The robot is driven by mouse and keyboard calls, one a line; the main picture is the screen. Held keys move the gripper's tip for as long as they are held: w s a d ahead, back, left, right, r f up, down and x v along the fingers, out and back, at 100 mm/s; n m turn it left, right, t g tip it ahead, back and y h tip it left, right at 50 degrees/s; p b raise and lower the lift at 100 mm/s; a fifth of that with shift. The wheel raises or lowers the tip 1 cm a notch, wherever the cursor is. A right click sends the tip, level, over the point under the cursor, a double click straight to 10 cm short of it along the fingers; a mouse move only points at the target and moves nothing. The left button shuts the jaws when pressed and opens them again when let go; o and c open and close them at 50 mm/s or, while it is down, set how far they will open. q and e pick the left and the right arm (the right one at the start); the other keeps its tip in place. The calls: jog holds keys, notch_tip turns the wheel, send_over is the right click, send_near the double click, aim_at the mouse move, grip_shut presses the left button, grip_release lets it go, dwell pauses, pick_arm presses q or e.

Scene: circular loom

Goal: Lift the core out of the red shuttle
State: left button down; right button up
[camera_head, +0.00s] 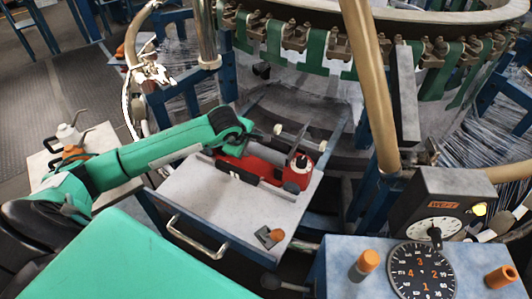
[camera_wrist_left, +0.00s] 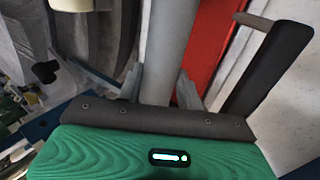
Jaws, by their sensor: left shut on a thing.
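The red shuttle (camera_head: 265,168) lies on the pale top of a small table. In the wrist view its red body (camera_wrist_left: 208,45) runs behind and to the right of the core. The core (camera_wrist_left: 168,45) is a smooth grey tube, seen between the two fingers of my left gripper (camera_wrist_left: 160,92). My left gripper (camera_head: 262,138) reaches in from the left over the far side of the shuttle and is shut on the core. The frames do not show clearly whether the core is clear of the shuttle. My right gripper is out of view.
The pale table (camera_head: 205,205) has free room left of the shuttle, and a small orange-and-grey piece (camera_head: 270,236) near its front. A bronze post (camera_head: 370,85) stands to the right. The loom ring with green straps (camera_head: 340,50) is behind. A dial box (camera_head: 435,215) is at right.

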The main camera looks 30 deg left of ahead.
pick_arm(q)
jog(key=shift+r, duration=0.35)
notch_tip(320, 180, up, 11)
jog(key=p, duration=0.4)
jog(key=shift+f+p, duration=0.2)
jog(key=shift+p, duration=0.15)
dwell(0.3)
